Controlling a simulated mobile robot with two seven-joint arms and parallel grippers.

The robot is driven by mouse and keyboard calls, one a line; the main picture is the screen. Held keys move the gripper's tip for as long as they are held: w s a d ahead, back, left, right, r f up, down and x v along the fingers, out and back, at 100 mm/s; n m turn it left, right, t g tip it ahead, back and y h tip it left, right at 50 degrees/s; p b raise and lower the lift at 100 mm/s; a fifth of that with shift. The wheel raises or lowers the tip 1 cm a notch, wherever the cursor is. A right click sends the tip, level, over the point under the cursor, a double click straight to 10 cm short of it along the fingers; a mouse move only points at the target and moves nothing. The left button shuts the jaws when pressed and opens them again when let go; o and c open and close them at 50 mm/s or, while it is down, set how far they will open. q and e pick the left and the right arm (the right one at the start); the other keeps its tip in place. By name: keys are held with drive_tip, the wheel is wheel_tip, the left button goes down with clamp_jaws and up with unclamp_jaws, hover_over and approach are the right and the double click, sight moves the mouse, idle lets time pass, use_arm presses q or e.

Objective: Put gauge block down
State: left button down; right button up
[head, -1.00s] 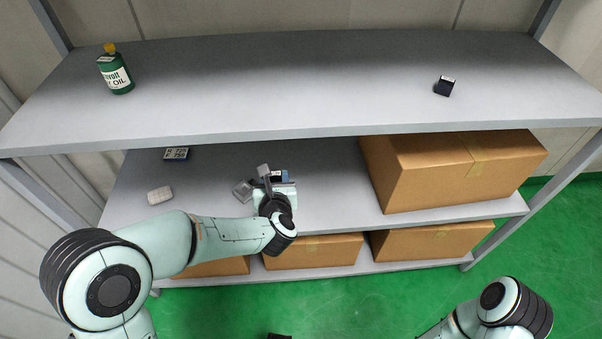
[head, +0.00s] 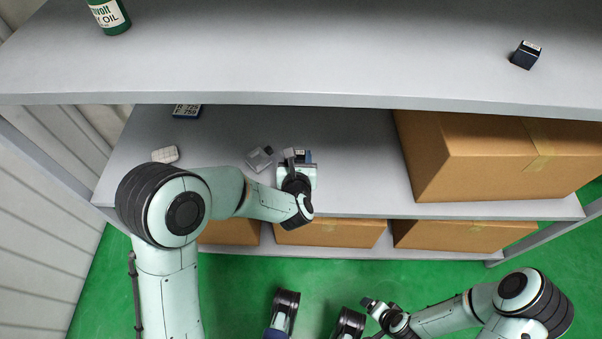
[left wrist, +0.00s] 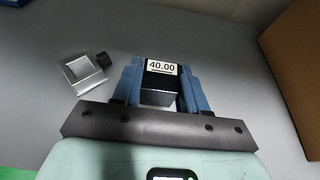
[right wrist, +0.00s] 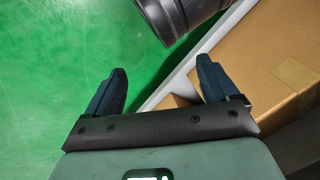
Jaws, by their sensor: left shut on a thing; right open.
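The gauge block is a dark block with a white label reading 40.00 (left wrist: 162,70). It sits between the blue fingers of my left gripper (left wrist: 161,82) in the left wrist view. In the head view my left gripper (head: 299,158) is over the middle shelf (head: 350,180), left of a large cardboard box, and mostly hides the block. I cannot tell whether the block touches the shelf. My right gripper (right wrist: 159,84) is open and empty, low in front of the shelving over the green floor.
A small silver square-holed part (left wrist: 80,70) lies just left of the left gripper. A white item (head: 165,154) and a dark labelled block (head: 187,110) lie farther left. A cardboard box (head: 480,160) fills the shelf's right. The upper shelf (head: 300,60) overhangs behind.

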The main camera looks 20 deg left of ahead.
use_arm(q)
wheel_tip(320, 180, down, 3)
wheel_tip(320, 180, down, 4)
drive_tip(key=shift+f+b, duration=0.2)
drive_tip(key=shift+b, duration=0.6)
drive_tip(key=shift+w+f, duration=0.1)
drive_tip(key=shift+f, duration=0.15)
drive_tip(key=shift+r, duration=0.1)
use_arm(e)
drive_tip(key=f, duration=0.2)
drive_tip(key=s+d+f, duration=0.1)
use_arm(q)
drive_tip(key=shift+f, duration=0.2)
drive_tip(key=c, duration=0.6)
unclamp_jaws()
use_arm(e)
drive_tip(key=shift+s+f+g, duration=0.3)
drive_tip(key=shift+f+g, duration=0.05)
drive_tip(key=shift+g, duration=0.05)
drive_tip(key=shift+r, duration=0.1)
